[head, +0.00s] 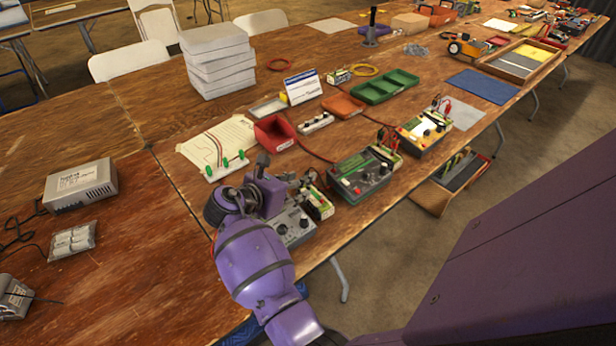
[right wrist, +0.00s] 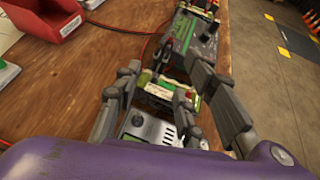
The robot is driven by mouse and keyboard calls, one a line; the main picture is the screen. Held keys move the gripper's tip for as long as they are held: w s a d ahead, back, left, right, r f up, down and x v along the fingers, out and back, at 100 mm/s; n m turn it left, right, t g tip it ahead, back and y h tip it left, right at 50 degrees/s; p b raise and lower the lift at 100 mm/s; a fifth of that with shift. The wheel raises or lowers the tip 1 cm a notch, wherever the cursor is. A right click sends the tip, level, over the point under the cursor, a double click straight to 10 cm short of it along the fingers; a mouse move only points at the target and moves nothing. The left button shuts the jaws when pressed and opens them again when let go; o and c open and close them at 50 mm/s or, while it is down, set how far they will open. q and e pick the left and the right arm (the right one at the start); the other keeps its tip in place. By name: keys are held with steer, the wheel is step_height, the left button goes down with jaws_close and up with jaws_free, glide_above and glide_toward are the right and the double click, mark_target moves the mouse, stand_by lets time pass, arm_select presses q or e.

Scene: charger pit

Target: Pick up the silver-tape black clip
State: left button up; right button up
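My right gripper (head: 293,183) is at the near edge of the table, above a grey charger (head: 293,230) and a small battery pack (head: 320,206). In the right wrist view the fingers of my right gripper (right wrist: 160,72) are spread apart, with the battery pack (right wrist: 158,90) below and between them and the grey charger (right wrist: 150,128) nearer. A small dark clip-like shape (right wrist: 168,48) stands near the far end of the pack, apart from the fingers. I cannot make out silver tape on it. The fingers hide part of the pack and its clips. My left gripper is out of view.
A green-faced charger (head: 360,175) stands just right of my gripper, and a yellow-faced charger (head: 424,130) farther right. The table's left part holds a silver box (head: 80,183) and has bare wood.

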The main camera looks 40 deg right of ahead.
steer(key=x, duration=0.4)
steer(key=shift+d, duration=0.1)
steer(key=shift+w, duration=0.1)
steer(key=shift+c, duration=0.3)
steer(key=c, duration=0.8)
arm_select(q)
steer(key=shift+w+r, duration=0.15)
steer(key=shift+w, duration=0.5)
arm_select(e)
jaws_close()
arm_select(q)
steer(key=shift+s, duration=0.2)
arm_select(e)
steer(key=shift+r, duration=0.1)
